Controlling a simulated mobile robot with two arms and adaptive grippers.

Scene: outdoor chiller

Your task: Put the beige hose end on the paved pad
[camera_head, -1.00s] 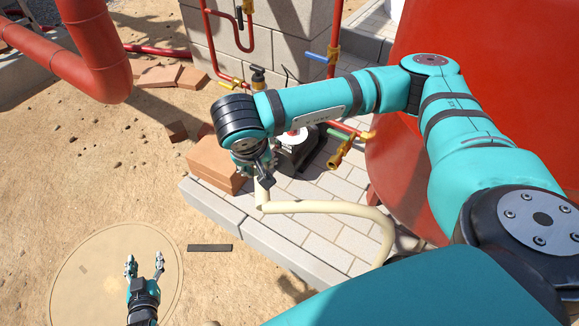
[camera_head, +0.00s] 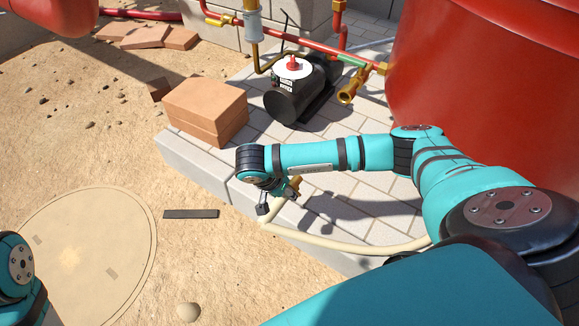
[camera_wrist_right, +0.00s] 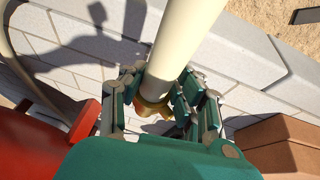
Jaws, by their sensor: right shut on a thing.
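The beige hose (camera_head: 350,243) runs from the right along the front of the paved pad (camera_head: 370,207) and bends up into my right gripper (camera_head: 277,196). In the right wrist view the beige hose (camera_wrist_right: 187,35) passes between the gripper's fingers (camera_wrist_right: 163,100), which are shut on it. A brass end fitting (camera_wrist_right: 150,108) shows just past the fingers, with the pavers (camera_wrist_right: 70,62) behind it. In the head view the gripper is over the pad's front kerb and its shadow falls on the pavers. Whether the fitting touches the pavers is unclear. My left gripper is out of view.
Terracotta blocks (camera_head: 205,108) sit at the pad's left corner. A black pump (camera_head: 295,97) and a brass valve (camera_head: 352,88) stand behind my right arm. A large red tank (camera_head: 490,80) is on the right. Open pavers lie between the pump and kerb.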

